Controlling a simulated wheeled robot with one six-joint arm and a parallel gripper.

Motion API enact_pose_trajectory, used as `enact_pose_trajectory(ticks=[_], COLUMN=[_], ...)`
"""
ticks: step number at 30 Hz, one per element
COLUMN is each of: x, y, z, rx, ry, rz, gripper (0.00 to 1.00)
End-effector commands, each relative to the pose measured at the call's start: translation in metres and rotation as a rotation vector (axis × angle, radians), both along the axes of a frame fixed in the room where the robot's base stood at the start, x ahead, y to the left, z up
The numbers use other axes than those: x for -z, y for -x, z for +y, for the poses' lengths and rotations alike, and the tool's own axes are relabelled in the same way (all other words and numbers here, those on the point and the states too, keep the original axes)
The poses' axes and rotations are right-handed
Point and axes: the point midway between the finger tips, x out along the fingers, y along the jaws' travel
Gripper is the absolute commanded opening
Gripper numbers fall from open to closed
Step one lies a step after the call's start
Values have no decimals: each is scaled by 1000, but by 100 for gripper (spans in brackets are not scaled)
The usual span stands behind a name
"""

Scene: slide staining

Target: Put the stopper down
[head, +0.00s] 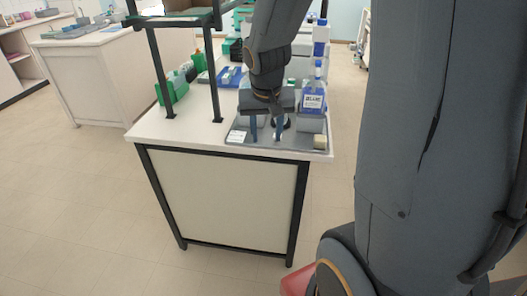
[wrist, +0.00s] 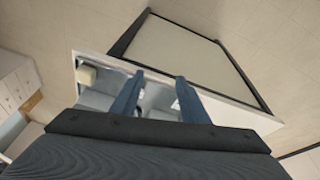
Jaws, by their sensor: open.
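My gripper (head: 266,132) is open over the grey tray (head: 292,142) at the near end of the bench, its two blue-grey fingers pointing down and apart. It also shows in the wrist view (wrist: 157,82), with nothing clearly held between the fingers. A small dark thing (head: 287,124) is beside the right finger in the head view; it is partly hidden, and I cannot tell whether it is the stopper. A small beige block (head: 320,142) is at the tray's front right corner; it also shows in the wrist view (wrist: 87,75).
Green racks (head: 178,88) and a blue tray (head: 228,78) stand farther back. A shelf frame (head: 212,75) rises on the left.

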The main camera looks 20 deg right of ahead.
Motion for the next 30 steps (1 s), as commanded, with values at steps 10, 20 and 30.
enact_pose_trajectory(ticks=[10, 20, 30], x=[23, 28, 30], y=[117, 118, 118], z=[80, 80, 80], rx=[-352, -360, -359], ry=[-56, -58, -58], rz=[140, 145, 148], gripper=[41, 41, 41])
